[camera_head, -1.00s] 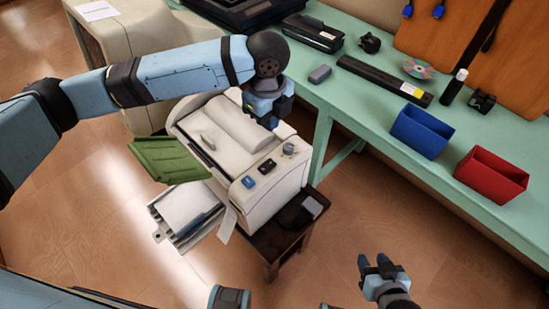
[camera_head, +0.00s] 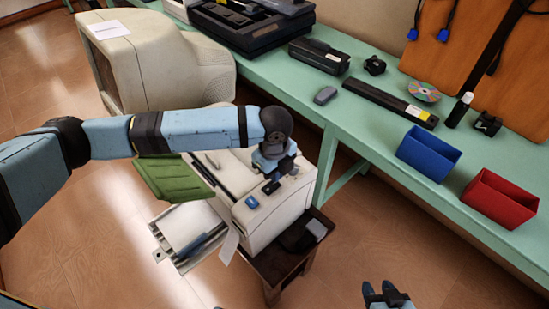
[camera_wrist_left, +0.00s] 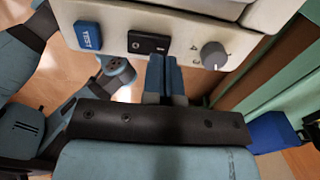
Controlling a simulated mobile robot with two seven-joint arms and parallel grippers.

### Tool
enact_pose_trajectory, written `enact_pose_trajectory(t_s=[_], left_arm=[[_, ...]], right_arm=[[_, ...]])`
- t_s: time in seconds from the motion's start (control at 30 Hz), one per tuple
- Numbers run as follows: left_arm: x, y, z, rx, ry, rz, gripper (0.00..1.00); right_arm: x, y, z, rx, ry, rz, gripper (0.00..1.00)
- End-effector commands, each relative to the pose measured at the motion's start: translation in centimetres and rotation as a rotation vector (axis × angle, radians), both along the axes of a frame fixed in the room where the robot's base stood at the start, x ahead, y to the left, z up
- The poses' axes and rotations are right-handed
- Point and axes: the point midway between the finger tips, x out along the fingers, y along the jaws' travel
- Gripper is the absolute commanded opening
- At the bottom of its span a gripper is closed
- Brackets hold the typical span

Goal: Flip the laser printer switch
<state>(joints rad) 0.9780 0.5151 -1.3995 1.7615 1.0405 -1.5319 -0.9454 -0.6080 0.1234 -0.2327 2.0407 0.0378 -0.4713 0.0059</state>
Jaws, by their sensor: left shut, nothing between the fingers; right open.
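The laser printer (camera_head: 268,218) is a cream box on a small dark stand, with a green flap and a paper tray on its left. In the left wrist view its panel (camera_wrist_left: 187,30) has a blue TEST button (camera_wrist_left: 88,36), a black rocker switch (camera_wrist_left: 148,43) and a grey knob (camera_wrist_left: 214,55). My left gripper (camera_head: 279,176) is over the panel. In the wrist view its closed fingers (camera_wrist_left: 163,62) are just below and right of the black switch; contact cannot be told. My right gripper (camera_head: 385,292) is open and empty, at the bottom, away from the printer.
A green workbench (camera_head: 370,140) runs behind and right of the printer, with a blue bin (camera_head: 428,155), a red bin (camera_head: 498,200) and several small parts. A bulky beige monitor (camera_head: 160,62) stands behind my left arm. The floor in front is free.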

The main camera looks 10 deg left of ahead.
Motion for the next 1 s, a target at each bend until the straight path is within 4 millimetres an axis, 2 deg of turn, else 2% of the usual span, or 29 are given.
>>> enact_pose_trajectory(t_s=[0.1, 0.23, 0.6, 0.7, 1.0], left_arm=[[-0.1, 0.0, -1.5, 0.0, 0.001, 0.0, 0.0], [0.0, 0.0, -2.2, -0.001, 0.001, 0.0, 0.0], [0.0, 0.0, -2.4, 0.0, 0.001, 0.0, 0.0], [0.1, -0.1, -2.2, 0.016, 0.024, 0.001, 0.0], [0.0, 0.0, -2.6, 0.018, 0.027, 0.0, 0.0]], right_arm=[[0.0, 0.0, -0.1, 0.001, 0.001, -0.001, 0.43], [0.0, 0.0, -0.1, 0.002, 0.001, 0.0, 0.43], [0.2, 0.2, 0.2, 0.007, -0.005, -0.003, 0.43], [0.4, 0.2, 1.2, 0.005, -0.012, -0.002, 0.43], [0.4, 0.1, 0.9, 0.002, -0.017, 0.0, 0.43]])
